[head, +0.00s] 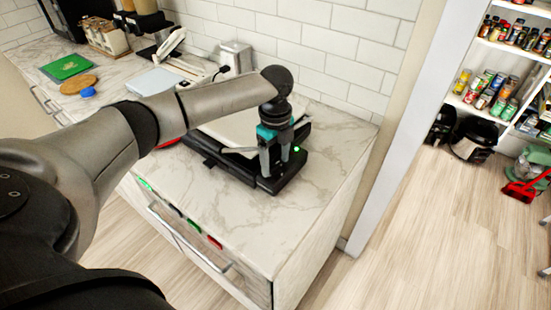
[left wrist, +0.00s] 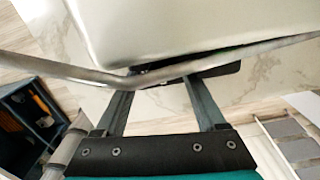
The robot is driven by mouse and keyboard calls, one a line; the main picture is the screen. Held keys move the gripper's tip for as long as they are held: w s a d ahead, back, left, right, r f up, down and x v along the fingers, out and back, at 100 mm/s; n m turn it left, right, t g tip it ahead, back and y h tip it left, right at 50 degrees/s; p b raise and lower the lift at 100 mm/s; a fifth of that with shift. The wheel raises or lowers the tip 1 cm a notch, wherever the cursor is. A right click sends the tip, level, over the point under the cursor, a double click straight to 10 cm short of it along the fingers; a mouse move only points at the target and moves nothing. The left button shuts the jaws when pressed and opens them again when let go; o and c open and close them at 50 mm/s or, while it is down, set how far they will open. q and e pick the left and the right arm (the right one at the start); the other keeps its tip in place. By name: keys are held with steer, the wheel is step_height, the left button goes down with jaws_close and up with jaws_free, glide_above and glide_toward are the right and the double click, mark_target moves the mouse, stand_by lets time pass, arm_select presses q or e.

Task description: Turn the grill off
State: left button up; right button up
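The grill (head: 245,180) is a flat black appliance with a pale metal lid on the counter. A small green light shows at its right front. The lid looks shut. My left gripper (head: 275,160) points down over the grill's front right part, close to the green light. In the left wrist view the two fingers of my left gripper (left wrist: 163,88) are spread apart, with nothing between them. The grill's bent metal handle (left wrist: 90,74) crosses at the fingertips; I cannot tell whether they touch it. The pale lid (left wrist: 190,25) lies beyond. My right gripper is not in view.
A toaster (head: 236,57), a white scale-like plate (head: 153,81), a green board (head: 66,67) and a wooden disc (head: 78,84) stand on the counter (head: 330,150). The front right counter is clear. A pantry shelf (head: 470,108) and a red dustpan (head: 520,190) are at right.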

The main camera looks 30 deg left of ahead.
mark_target(275, 165)
arm_select(q)
jaws_close()
steer(key=shift+r+n+p, duration=0.15)
steer(key=shift+n+p, duration=0.25)
steer(key=shift+p, duration=0.4)
steer(key=shift+n+p, duration=0.3)
steer(key=shift+p, duration=0.2)
steer(key=shift+o, duration=0.2)
jaws_free()
step_height(275, 165, up, 15)
steer(key=shift+p, duration=0.35)
steer(key=shift+s, duration=0.1)
